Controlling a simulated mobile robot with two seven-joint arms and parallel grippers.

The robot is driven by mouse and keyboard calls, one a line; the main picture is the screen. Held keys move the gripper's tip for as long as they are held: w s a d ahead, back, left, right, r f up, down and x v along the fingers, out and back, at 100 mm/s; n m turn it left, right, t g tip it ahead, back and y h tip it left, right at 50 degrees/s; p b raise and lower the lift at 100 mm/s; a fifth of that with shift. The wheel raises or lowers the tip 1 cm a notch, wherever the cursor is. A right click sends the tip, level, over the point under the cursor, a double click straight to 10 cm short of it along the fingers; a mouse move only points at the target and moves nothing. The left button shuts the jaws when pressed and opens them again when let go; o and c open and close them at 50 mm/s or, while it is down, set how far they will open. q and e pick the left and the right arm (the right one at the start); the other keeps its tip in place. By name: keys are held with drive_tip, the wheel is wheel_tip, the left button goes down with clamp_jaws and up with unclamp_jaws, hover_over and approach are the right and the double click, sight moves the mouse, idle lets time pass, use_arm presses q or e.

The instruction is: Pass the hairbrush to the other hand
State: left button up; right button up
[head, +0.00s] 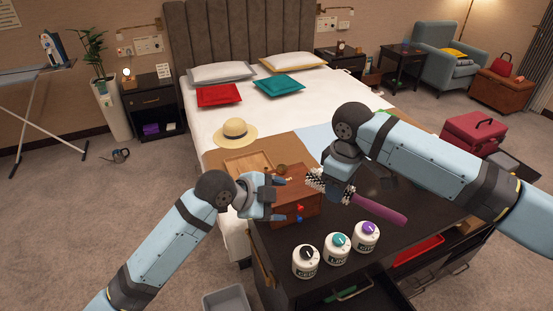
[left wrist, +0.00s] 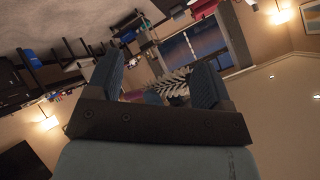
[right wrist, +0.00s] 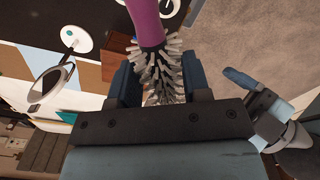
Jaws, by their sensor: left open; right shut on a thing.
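The hairbrush has a purple handle (head: 376,208) and a dark head with pale bristles (head: 316,181). My right gripper (head: 333,184) is shut on the hairbrush near its head, above the dark counter, with the handle pointing right and toward the front. In the right wrist view the bristly head (right wrist: 160,75) sits between the fingers. My left gripper (head: 280,197) is open and empty, a short way left of the bristles. In the left wrist view the bristles (left wrist: 172,85) show beyond and between the open fingers, apart from them.
A wooden box (head: 303,207) stands on the dark counter (head: 285,245) below the grippers. Several white canisters, one with a green knob (head: 337,249), line the counter's front. A straw hat (head: 236,133) lies on the bed (head: 330,105) behind.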

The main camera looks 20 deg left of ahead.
sight(308, 175)
use_arm(q)
wheel_tip(308, 175, up, 11)
drive_tip(key=m+g, duration=0.2)
drive_tip(key=m, duration=0.5)
drive_tip(key=x, duration=1.2)
drive_tip(key=shift+w+r, duration=0.15)
drive_tip(key=shift+w, duration=0.25)
drive_tip(key=c, duration=0.9)
drive_tip(key=shift+c, duration=0.7)
use_arm(e)
drive_tip(key=o, duration=1.1)
drive_tip(key=shift+c, duration=0.2)
drive_tip(key=shift+r, duration=0.1)
